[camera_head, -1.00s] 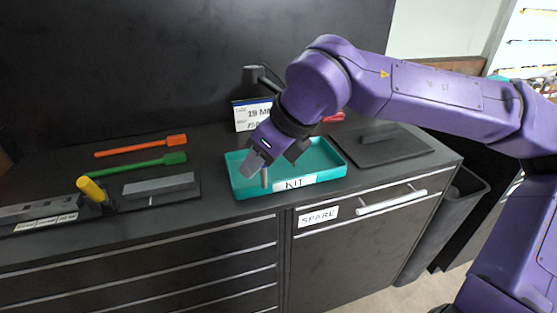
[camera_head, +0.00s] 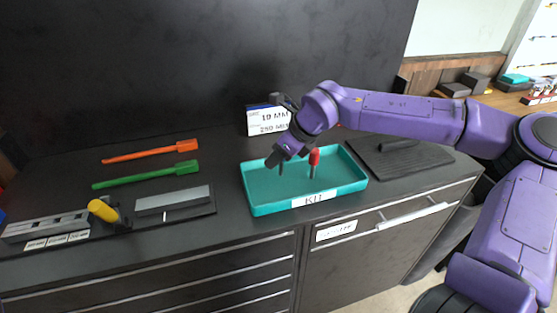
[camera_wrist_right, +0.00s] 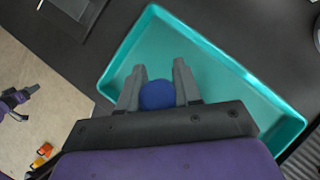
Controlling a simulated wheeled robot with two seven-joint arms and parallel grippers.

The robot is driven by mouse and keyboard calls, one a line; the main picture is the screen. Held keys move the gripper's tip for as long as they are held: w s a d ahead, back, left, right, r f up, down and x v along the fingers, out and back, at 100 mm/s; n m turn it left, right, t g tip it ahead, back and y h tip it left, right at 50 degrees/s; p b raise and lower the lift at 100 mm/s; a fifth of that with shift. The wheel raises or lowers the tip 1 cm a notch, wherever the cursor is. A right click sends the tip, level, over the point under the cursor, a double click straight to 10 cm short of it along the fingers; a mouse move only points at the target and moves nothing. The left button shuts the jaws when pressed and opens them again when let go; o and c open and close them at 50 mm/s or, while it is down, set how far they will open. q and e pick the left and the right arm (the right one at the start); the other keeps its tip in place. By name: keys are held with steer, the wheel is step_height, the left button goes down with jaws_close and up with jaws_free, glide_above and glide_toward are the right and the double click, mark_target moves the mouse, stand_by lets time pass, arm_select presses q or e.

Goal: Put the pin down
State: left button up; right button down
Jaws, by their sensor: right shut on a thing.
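My right gripper (camera_head: 283,156) is over the left part of the teal KIT tray (camera_head: 275,209). It is shut on a pin (camera_head: 281,168), whose grey shank points down into the tray. In the right wrist view the pin's round blue head (camera_wrist_right: 157,95) sits between the two fingers (camera_wrist_right: 157,88), above the tray (camera_wrist_right: 130,52). I cannot tell whether the shank's lower end touches the tray floor. A red-headed pin (camera_head: 314,158) stands upright in the tray, just right of the gripper. My left gripper is not in view.
A white sign (camera_head: 268,121) stands behind the tray. A dark mat with a handle (camera_head: 400,158) lies right of it. Orange (camera_head: 150,149) and green (camera_head: 145,174) tools, a yellow-handled item (camera_head: 103,211) and a grey block (camera_head: 173,199) lie left. The tray's right part looks clear.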

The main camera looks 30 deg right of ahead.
steer(key=f, duration=0.3)
steer(key=shift+w+d+f+p, duration=0.3)
steer(key=shift+w+d, duration=0.05)
steer(key=shift+f, duration=0.4)
steer(key=shift+f, duration=0.1)
steer(key=c, duration=0.8)
jaws_free()
steer(key=shift+r, duration=0.3)
steer(key=b+v, duration=0.1)
steer(key=v, duration=1)
steer(key=shift+s+d+r, duration=0.15)
steer(key=shift+s+r, duration=0.05)
steer(key=shift+r, duration=0.05)
